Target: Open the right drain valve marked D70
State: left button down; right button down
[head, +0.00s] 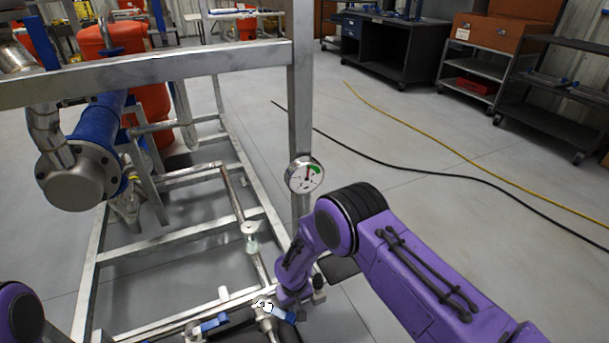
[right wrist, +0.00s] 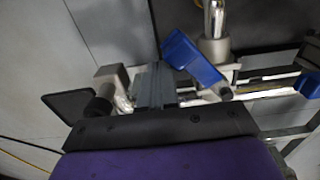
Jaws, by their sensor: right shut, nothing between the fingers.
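Two valves with blue lever handles sit low on the skid's front rail. One blue handle (right wrist: 190,60) is close in the right wrist view, on a metal valve body (right wrist: 216,50) below a shiny pipe. The other blue handle (head: 214,323) is farther left in the head view, and its edge shows in the right wrist view (right wrist: 308,84). No D70 marking is readable. My right gripper (right wrist: 153,84) is shut and empty, just beside the near handle; I cannot tell whether they touch. In the head view my right wrist hides much of this valve. My left gripper is out of view.
The steel skid frame (head: 165,70) has an upright post with a round gauge (head: 304,174) near my right arm. A blue flanged pipe (head: 85,150) is at left. A black hose (head: 400,168) and yellow hose (head: 440,150) cross the open floor at right. Carts stand behind.

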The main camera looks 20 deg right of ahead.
aim_at(288, 320)
jog(key=shift+s+a+r+p, duration=0.1)
jog(key=shift+s+a+p, duration=0.55)
jog(key=shift+s, duration=0.15)
jog(key=shift+s+a, duration=0.1)
jog(key=shift+a, duration=0.05)
jog(key=shift+s+a, duration=0.65)
jog(key=shift+a, duration=0.15)
